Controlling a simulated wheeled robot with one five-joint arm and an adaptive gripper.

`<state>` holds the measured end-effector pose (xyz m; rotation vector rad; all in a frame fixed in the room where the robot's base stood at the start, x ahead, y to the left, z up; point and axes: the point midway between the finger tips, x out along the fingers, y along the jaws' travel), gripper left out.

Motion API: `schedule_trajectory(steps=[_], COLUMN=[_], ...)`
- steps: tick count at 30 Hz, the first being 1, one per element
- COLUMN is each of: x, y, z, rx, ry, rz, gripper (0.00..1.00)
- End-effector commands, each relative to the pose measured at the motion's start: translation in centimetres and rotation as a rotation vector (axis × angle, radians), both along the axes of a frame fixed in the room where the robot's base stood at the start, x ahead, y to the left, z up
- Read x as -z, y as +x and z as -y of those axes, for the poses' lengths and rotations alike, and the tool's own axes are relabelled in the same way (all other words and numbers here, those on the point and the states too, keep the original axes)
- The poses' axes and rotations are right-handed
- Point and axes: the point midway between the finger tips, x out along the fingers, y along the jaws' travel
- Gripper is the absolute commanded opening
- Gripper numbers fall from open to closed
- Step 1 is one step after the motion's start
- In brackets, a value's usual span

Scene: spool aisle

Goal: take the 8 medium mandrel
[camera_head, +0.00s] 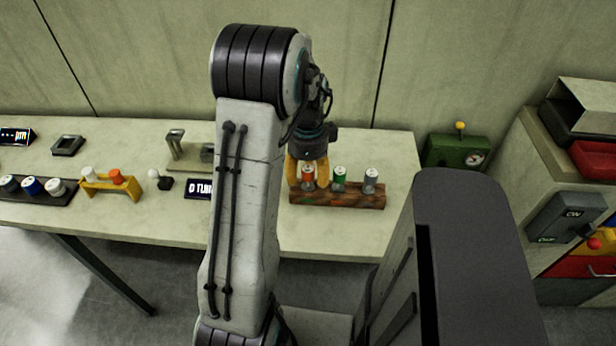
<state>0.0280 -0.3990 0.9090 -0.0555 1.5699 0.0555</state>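A brown wooden block (350,198) on the bench holds three upright small cylinders: one with a red band (308,184), one with a green band (340,179), and a grey-white one (371,181). Marks on their fronts are too small to read, so I cannot tell which is the medium mandrel. My gripper (308,181) points down over the left end of the block. Its yellow fingers stand on both sides of the red-banded cylinder. I cannot tell whether they touch it. My arm hides part of the bench to the left.
Left on the bench are a dark rack of cylinders (38,197), a yellow stand (111,186), a small joystick-like item (161,181), a metal bracket (187,157) and a small display (198,189). A green box (452,153) and a cabinet stand right. The wall is close behind.

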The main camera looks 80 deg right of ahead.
Motion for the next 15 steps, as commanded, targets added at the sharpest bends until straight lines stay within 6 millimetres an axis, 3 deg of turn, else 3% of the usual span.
schedule_trajectory(steps=[15], x=[-0.02], y=[0.00], z=[0.01], rx=[0.000], ry=[0.000], rz=[0.000], gripper=[0.09])
